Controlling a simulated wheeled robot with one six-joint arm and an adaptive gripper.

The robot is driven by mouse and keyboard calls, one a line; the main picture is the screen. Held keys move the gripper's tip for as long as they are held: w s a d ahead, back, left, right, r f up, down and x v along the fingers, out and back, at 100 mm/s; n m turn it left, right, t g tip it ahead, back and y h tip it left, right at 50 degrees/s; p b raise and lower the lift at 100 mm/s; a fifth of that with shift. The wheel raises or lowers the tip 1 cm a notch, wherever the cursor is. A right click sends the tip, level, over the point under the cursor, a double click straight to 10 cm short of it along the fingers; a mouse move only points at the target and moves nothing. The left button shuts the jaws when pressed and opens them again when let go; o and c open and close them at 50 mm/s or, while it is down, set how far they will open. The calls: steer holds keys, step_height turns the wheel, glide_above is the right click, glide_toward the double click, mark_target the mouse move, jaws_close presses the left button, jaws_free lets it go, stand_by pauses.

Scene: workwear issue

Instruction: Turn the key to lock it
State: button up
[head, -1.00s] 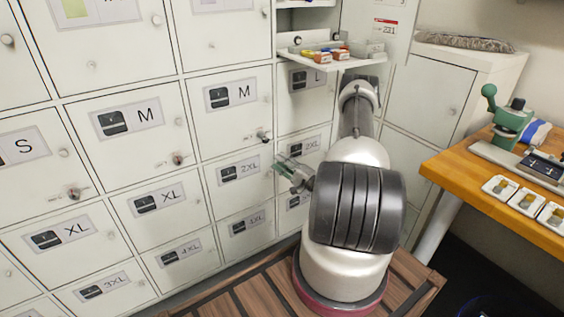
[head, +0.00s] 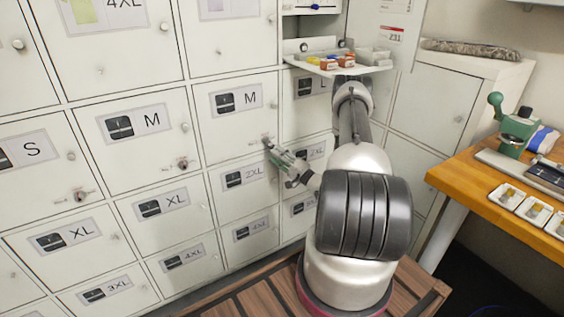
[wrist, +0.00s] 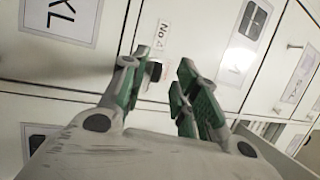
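The locker door marked M (head: 232,122) in the middle of the head view has a lock at its lower right corner. My gripper (head: 272,147) is right at that lock and hides most of it. In the wrist view a small dark key (wrist: 154,71) sticks out beside a "No" label. My gripper's two green-padded fingers (wrist: 163,72) stand apart on either side of it, closer on the left. The key's exact angle is not clear.
Another M door has a key in its lock (head: 183,163), and the S door has one too (head: 80,195). An open shelf with small coloured boxes (head: 335,64) is above my arm. A wooden bench (head: 480,185) with trays stands at the right.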

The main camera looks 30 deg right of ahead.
mark_target(274, 147)
steer(key=shift+w+r, duration=0.2)
steer(key=shift+w, duration=0.6)
steer(key=shift+w+r, duration=0.15)
steer(key=shift+w, duration=0.6)
steer(key=shift+w+r, duration=0.2)
steer(key=shift+w, duration=0.6)
jaws_close()
steer(key=shift+w+r, duration=0.2)
steer(key=shift+d+r+n+g+y, duration=0.1)
steer(key=shift+n+g+y, duration=0.1)
steer(key=shift+n, duration=0.35)
steer(key=shift+d+n+g+y, duration=0.1)
steer(key=shift+n+g, duration=0.1)
steer(key=shift+n, duration=0.35)
steer(key=n+g, duration=0.1)
steer(key=n, duration=0.2)
steer(key=shift+w, duration=0.1)
steer(key=shift+d, duration=0.1)
